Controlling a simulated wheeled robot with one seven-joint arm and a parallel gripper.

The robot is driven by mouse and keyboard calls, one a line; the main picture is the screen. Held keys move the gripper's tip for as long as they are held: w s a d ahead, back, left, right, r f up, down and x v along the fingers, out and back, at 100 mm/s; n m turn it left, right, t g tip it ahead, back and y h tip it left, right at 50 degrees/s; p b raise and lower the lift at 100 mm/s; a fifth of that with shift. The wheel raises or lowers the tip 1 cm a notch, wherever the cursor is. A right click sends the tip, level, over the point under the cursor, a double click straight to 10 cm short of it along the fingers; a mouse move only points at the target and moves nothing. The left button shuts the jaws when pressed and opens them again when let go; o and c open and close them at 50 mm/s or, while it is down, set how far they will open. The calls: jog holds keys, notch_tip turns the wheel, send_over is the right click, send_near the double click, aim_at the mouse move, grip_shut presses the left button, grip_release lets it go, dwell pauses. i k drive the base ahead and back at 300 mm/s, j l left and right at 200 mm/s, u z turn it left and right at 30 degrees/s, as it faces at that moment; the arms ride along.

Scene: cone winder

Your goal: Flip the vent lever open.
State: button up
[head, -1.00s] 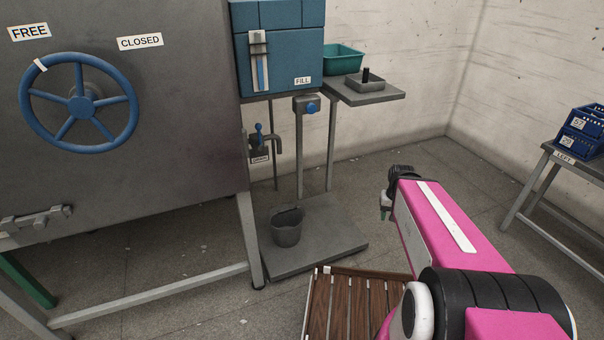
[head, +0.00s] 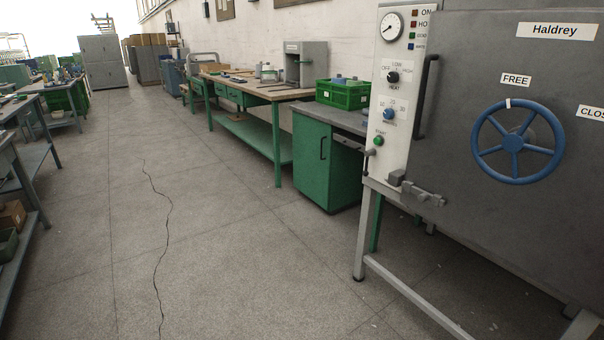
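The grey Haldrey machine (head: 460,110) stands at the right, its front door carrying a blue handwheel (head: 516,142) with FREE and part of a CLOSED label above it. No lever in view is labelled as the vent lever. A small grey lever-like part (head: 370,153) sticks out at the lower left of the white control panel (head: 394,85). A grey latch-like fitting (head: 421,194) sits at the door's lower left corner. I cannot tell whether either is the vent lever. My arm and gripper are out of view.
A green cabinet (head: 326,165) with a grey top and a green crate (head: 343,94) stands left of the machine. A workbench (head: 255,92) runs behind it. The machine's leg frame (head: 412,298) reaches into the floor. The concrete floor (head: 210,240) at centre left is clear.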

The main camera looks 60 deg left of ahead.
aim_at(367, 164)
jog(key=j+u, duration=0.15)
jog(key=u, duration=1.75)
jog(key=i+j+u, duration=0.1)
jog(key=i+u, duration=0.25)
jog(key=i, duration=0.25)
